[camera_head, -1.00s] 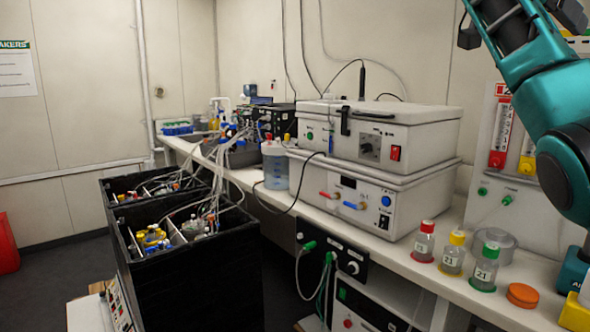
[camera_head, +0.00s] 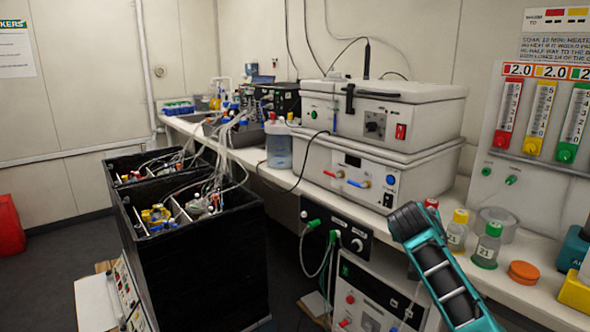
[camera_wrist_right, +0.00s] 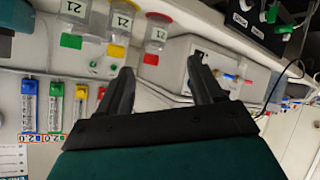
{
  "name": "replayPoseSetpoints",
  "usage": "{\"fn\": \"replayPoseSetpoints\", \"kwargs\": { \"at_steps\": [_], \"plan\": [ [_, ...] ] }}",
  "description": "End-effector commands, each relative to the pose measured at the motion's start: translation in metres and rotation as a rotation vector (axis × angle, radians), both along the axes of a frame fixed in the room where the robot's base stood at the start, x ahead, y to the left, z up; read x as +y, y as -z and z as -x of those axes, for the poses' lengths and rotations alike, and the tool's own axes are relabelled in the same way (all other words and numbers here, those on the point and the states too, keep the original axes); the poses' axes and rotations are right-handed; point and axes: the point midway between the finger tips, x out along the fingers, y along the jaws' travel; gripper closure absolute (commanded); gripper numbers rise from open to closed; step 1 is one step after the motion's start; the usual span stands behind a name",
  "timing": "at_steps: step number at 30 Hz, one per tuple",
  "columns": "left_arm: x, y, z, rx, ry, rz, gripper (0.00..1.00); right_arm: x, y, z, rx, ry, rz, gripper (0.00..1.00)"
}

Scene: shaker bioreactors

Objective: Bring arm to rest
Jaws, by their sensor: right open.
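My right arm (camera_head: 450,283), teal and black, reaches in from the bottom right of the head view, in front of the bench edge. Its gripper is not seen there. In the right wrist view my right gripper (camera_wrist_right: 162,64) is open, with two dark fingers apart and nothing between them. That view shows the bench upside down, with the bottles beyond the fingers. My left gripper is in neither view.
Bottles with yellow (camera_head: 460,215) and green (camera_head: 493,229) caps stand on the bench near an orange lid (camera_head: 523,272); the arm partly hides a red-capped one (camera_head: 431,203). A white instrument (camera_head: 372,180) stands behind. Black bins (camera_head: 205,265) stand left.

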Motion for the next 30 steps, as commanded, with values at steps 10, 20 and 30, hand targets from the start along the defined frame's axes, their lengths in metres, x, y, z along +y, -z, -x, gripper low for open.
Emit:
{"fn": "replayPoseSetpoints", "kwargs": {
  "at_steps": [10, 20, 30],
  "plan": [
    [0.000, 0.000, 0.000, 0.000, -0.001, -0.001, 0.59, 0.054, 0.176, 0.103, 0.082, -0.307, -0.115, 0.34],
    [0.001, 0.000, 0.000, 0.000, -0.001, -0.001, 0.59, 0.088, 0.258, 0.244, 0.073, -0.478, -0.251, 0.34],
    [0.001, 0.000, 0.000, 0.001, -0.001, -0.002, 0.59, 0.098, 0.267, 0.353, 0.025, -0.530, -0.338, 0.34]
  ]
}}
